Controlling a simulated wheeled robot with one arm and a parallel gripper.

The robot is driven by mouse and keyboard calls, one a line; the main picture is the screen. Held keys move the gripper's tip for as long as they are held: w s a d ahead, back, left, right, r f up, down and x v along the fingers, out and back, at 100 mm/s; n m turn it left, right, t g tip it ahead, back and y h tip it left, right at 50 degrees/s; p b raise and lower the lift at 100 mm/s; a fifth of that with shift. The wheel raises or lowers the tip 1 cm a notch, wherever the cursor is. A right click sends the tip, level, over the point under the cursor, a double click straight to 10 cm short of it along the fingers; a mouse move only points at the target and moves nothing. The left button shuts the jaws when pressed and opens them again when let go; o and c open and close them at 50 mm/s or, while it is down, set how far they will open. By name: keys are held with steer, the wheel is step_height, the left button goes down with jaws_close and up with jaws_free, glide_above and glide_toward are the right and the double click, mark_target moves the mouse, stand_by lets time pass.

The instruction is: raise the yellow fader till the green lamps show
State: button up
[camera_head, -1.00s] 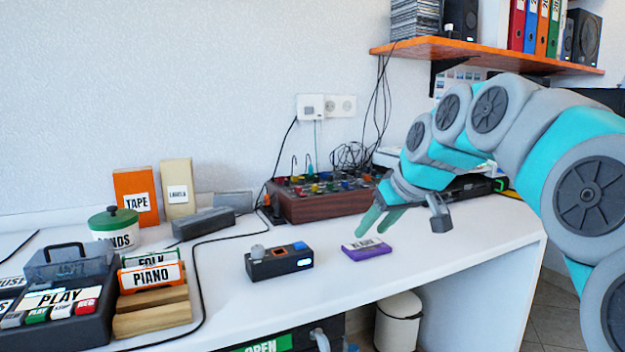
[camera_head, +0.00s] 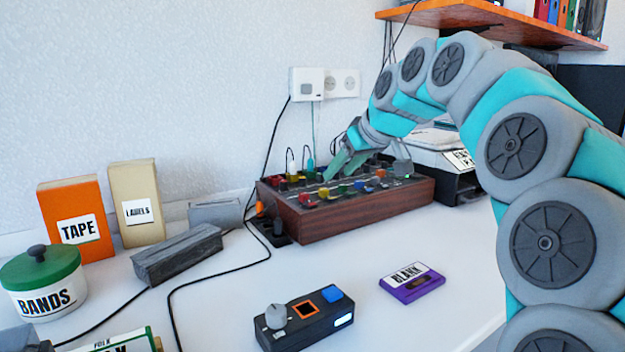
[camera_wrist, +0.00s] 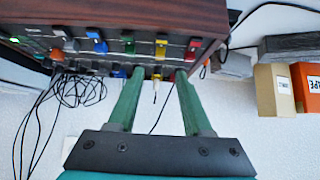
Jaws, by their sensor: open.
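The yellow fader (camera_head: 323,192) is in the front row of the wooden-sided mixer (camera_head: 370,213), between a red and a green one. In the wrist view the yellow fader (camera_wrist: 161,45) appears just beyond my fingertips, slightly right of the middle between them. My gripper (camera_head: 342,168) is open over the back part of the mixer, with nothing between its green fingers. It also shows open in the wrist view (camera_wrist: 156,78).
Other faders, knobs and standing plugs crowd the mixer top. A purple cassette (camera_head: 412,283) and a small black box with a knob (camera_head: 304,319) lie in front. A printer (camera_head: 450,165) stands right of the mixer. The orange shelf (camera_head: 490,18) hangs above my arm.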

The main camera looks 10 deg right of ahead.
mark_target(324, 189)
steer(key=shift+x, duration=3.85)
steer(key=shift+c, duration=0.3)
jaws_close()
